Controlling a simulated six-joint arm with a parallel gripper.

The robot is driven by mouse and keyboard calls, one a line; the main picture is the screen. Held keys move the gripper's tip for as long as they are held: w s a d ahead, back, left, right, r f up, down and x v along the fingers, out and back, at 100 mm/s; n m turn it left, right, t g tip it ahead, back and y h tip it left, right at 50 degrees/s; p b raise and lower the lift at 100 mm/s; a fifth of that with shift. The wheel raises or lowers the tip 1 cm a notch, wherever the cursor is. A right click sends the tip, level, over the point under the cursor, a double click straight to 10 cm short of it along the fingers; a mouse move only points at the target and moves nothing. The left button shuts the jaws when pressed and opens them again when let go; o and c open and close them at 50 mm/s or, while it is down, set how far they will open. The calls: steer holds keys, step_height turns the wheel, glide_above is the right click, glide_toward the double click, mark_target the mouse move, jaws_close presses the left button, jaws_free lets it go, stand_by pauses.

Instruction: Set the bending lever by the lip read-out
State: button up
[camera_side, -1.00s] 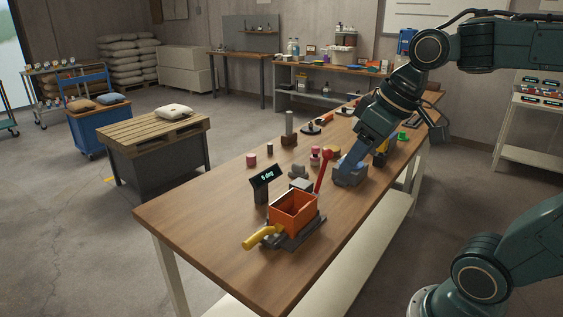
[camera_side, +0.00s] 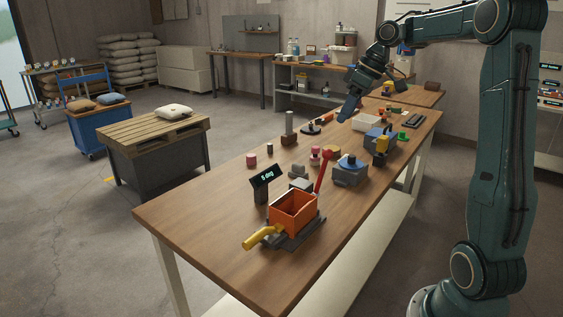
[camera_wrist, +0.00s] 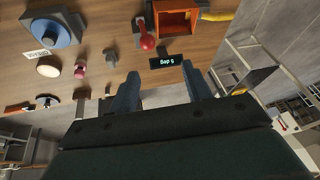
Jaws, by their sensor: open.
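The red lever (camera_side: 324,172) with a round knob stands tilted beside the orange open box (camera_side: 293,211). Its red knob also shows in the wrist view (camera_wrist: 147,42). A yellow handle (camera_side: 258,238) sticks out from the front of the orange box. The dark read-out (camera_side: 265,179) stands behind the box and shows "5 deg"; it appears upside down in the wrist view (camera_wrist: 166,61). My gripper (camera_side: 346,110) is raised over the far part of the bench, away from the lever. Its two fingers (camera_wrist: 160,92) are apart with nothing between them.
A grey block with a blue round top (camera_side: 350,171) stands right of the lever. Small pink parts (camera_side: 315,155) and a brown block with a grey post (camera_side: 289,132) are on the bench. The bench's near left is bare.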

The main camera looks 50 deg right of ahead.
mark_target(329, 154)
steer(key=d, duration=0.2)
steer(key=shift+s+d+f, duration=0.15)
steer(key=shift+d+f, duration=0.2)
steer(key=shift+f, duration=0.05)
steer(key=x, duration=1.3)
steer(key=shift+a+f, duration=0.25)
steer(key=shift+f, duration=0.1)
jaws_close()
